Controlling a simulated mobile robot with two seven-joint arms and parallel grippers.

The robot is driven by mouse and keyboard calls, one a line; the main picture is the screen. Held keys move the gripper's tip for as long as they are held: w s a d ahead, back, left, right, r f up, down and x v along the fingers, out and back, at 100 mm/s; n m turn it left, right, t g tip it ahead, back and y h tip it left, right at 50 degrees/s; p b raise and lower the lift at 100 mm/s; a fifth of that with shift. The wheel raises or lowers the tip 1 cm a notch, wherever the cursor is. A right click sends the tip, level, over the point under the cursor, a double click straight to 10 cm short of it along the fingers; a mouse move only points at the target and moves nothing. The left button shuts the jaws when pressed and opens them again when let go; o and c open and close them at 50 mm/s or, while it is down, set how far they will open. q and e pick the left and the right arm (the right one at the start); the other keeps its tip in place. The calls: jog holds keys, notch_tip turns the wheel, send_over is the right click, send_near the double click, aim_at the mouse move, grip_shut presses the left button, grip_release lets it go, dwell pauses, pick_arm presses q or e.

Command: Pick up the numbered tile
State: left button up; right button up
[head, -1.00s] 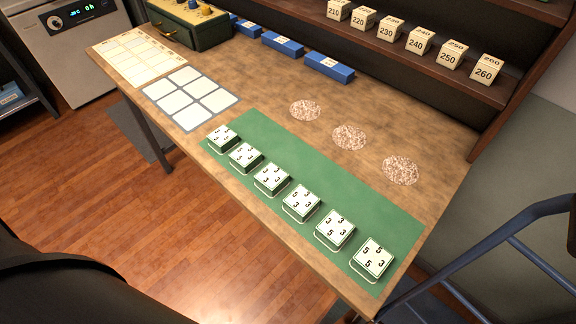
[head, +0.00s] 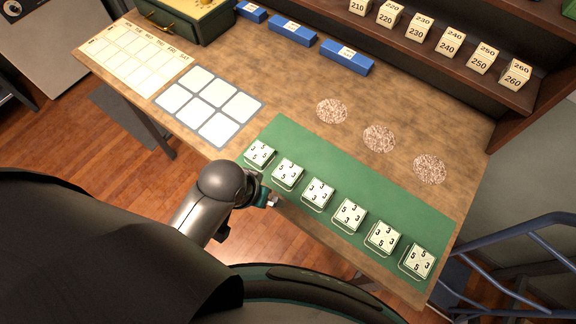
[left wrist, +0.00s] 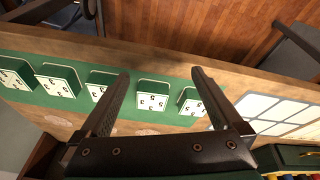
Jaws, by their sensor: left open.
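Several white numbered tiles stand in a row on a green mat (head: 365,190) along the table's front edge. In the head view the leftmost tile (head: 261,153) is at the mat's left end and the rightmost tile (head: 417,261) at its right end. My left gripper (head: 268,199) is by the table's front edge near the left tiles, mostly hidden by its own wrist. In the left wrist view my left gripper (left wrist: 160,72) is open and empty. One tile (left wrist: 152,96) shows between its fingers, and another tile (left wrist: 191,102) lies near the right finger. My right gripper is not in view.
A grid board (head: 209,103) and a weekday chart (head: 128,57) lie left of the mat. Three speckled discs (head: 379,138) lie behind it. Blue blocks (head: 347,58) and a shelf of numbered blocks (head: 450,42) are at the back. A blue rail (head: 520,232) stands right.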

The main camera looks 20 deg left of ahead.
pick_arm(q)
jog(key=w+d+r+n+h, duration=0.1)
jog(key=w+d+r+n, duration=0.2)
jog(key=w+d, duration=0.15)
notch_tip(320, 180, up, 8)
jog(key=n+g+y+p, duration=0.2)
jog(key=n+g, duration=0.1)
jog(key=n, duration=0.9)
send_over(287, 171)
jog(key=f, duration=0.3)
jog(key=f+b, duration=0.1)
jog(key=f, duration=0.5)
jog(key=shift+s+a+f, duration=0.15)
jog(key=shift+s+f, duration=0.1)
jog(key=shift+w+d+f+b, duration=0.15)
jog(key=shift+f+b, duration=0.3)
jog(key=shift+f, duration=0.9)
jog(key=shift+w+d+f+b, duration=0.1)
jog(key=shift+f+b, duration=0.3)
jog(key=shift+f, duration=0.95)
jog(key=c, duration=1.5)
